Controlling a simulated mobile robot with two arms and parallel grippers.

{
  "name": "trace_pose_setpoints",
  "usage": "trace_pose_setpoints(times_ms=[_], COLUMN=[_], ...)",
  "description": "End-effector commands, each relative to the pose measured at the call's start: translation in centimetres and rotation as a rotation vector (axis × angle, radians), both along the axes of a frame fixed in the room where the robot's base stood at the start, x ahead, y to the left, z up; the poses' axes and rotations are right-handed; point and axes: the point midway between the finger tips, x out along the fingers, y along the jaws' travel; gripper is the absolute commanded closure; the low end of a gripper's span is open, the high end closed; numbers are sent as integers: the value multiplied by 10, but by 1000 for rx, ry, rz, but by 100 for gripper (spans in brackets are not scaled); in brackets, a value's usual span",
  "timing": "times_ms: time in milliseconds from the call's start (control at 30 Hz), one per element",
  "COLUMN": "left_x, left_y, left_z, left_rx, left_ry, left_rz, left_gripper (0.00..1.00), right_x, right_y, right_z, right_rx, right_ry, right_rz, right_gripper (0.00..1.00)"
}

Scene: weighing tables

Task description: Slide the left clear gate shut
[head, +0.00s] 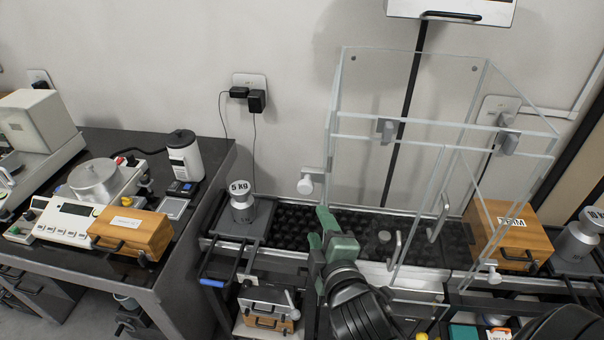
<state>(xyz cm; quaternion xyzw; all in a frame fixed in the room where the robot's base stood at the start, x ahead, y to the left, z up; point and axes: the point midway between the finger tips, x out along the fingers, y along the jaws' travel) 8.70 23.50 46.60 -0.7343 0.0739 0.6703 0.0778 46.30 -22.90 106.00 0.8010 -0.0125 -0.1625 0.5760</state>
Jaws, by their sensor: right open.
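A clear-walled enclosure (385,125) stands over the dark textured strip right of centre. Its see-through panes overlap, so I cannot tell for sure which one is the left gate or how far it stands open. Upright grey bar handles show at its lower front, one left (395,250) and one right (437,218). A white knob (305,186) sticks out at its left side. My right gripper (326,238), with green fingers, is open and appears empty. It is low at the enclosure's front left, below the knob and left of the left handle. My left gripper is not in view.
A 5 kg weight (243,207) stands on a grey plate left of the gripper. A wooden box (512,238) and another weight (578,240) are at the right. A dark table (210,158) with a scale (75,215) is at the left, across a gap.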

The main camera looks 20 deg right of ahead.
Motion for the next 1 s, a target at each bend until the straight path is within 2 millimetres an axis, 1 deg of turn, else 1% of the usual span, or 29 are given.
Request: trace_pose_setpoints(times_ms=[33, 100, 200, 267, 367, 700, 833, 1000], left_x=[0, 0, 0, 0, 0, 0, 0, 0], left_y=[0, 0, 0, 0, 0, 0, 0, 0], left_z=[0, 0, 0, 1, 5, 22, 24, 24], left_rx=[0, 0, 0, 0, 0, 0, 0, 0], left_ry=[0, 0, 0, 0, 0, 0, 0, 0], left_rz=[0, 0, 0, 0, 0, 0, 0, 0], left_gripper=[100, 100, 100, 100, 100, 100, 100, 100], right_x=[8, 14, 18, 21, 30, 81, 92, 96], right_y=[2, 6, 10, 11, 10, -1, -3, -4], right_z=[18, 38, 55, 60, 63, 63, 61, 60], right_rx=[-91, -207, -304, -334, -348, -343, -341, -341], right_ry=[-56, -117, -165, -179, -185, -182, -182, -180], right_rz=[18, 38, 51, 54, 57, 56, 57, 57], right_gripper=[49, 49, 49, 49, 49, 49, 49, 49])
